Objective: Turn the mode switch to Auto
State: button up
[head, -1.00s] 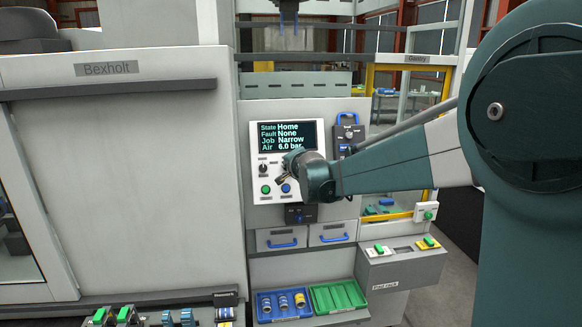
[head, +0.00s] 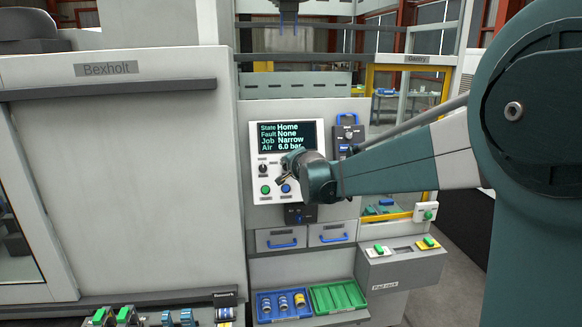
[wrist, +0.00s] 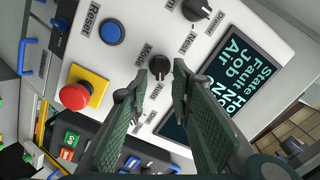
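The mode switch (wrist: 159,67) is a small black knob on the white control panel, with a "Mode" label beside it in the wrist view. My gripper (wrist: 158,79) is open, with one finger on each side of the knob. The fingertips are close to it; whether they touch it is unclear. In the head view my gripper (head: 282,176) is at the panel below the display, and my wrist hides the knob.
The display (head: 288,135) reads State Home, Fault None, Job Narrow, Air 6.0 bar. A second black knob (wrist: 197,8), a blue Reset button (wrist: 112,32) and a red mushroom button (wrist: 75,96) sit nearby. A green button (head: 265,189) is at the panel's lower left.

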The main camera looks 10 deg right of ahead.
jog(key=v, duration=1.1)
dwell(0.4)
jog(key=s+d+f+n+g+b, duration=0.1)
jog(key=s+f+n, duration=0.3)
jog(key=s+f, duration=0.4)
jog(key=s+d+f+n+g+b, duration=0.1)
jog(key=s+f+n+g+b, duration=0.2)
jog(key=s+f, duration=0.6)
jog(key=s+d+f+n+g+b, duration=0.2)
jog(key=s+f, duration=0.6)
jog(key=s, duration=2.2)
jog(key=n, duration=0.2)
jog(key=shift+s+f+n+g+b, duration=0.15)
jog(key=shift+s+n+g+b, duration=0.05)
jog(key=shift+n+g+b, duration=0.2)
